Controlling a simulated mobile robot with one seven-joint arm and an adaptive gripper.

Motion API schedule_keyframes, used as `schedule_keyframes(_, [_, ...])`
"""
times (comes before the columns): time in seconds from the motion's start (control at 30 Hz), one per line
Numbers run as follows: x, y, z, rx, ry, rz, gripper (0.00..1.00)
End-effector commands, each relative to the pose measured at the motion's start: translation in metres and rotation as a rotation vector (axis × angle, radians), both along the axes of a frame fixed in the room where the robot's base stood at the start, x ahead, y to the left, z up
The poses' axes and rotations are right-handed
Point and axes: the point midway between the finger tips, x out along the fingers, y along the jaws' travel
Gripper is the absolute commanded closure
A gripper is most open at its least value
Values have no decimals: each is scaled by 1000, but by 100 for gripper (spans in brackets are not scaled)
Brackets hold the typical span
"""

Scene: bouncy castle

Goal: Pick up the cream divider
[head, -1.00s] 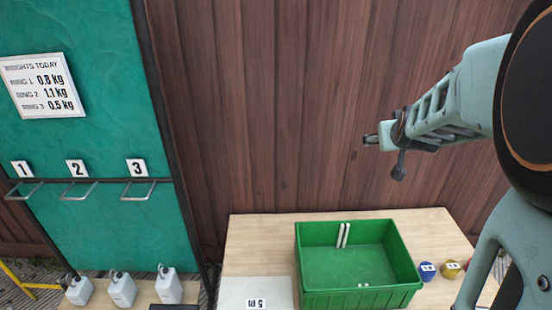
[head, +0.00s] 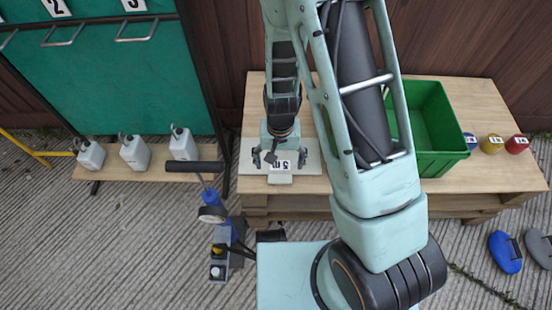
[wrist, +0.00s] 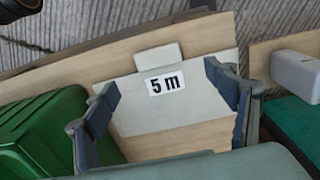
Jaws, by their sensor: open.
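The cream divider (head: 247,164) is a flat pale panel lying on the wooden bench (head: 460,95). It has a white "5 m" label and a small tab (wrist: 158,56) on its front edge. It also shows large in the wrist view (wrist: 192,108). My gripper (head: 279,160) is open and empty above the divider. In the wrist view the two fingers (wrist: 160,85) stand wide apart, to either side of the label. I cannot tell how far the fingertips are above the panel. My wrist hides the divider's back part in the head view.
A green crate (head: 443,157) stands right of the divider, partly behind my arm. Blue, yellow and red weights (head: 492,144) sit beyond it. White jugs (head: 134,153) stand on a low bench at left. A blue device with a black handle (head: 212,200) is in front.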

Motion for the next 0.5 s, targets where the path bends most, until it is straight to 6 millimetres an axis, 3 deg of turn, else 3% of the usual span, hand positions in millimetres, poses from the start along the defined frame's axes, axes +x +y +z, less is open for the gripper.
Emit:
schedule_keyframes(0.1, [0, -1, -22, -1, 1, 0, 22])
schedule_keyframes(0.37, [0, -1, -38, 0, -2, 2, 22])
schedule_keyframes(0.5, [0, -3, -58, -1, -2, 1, 22])
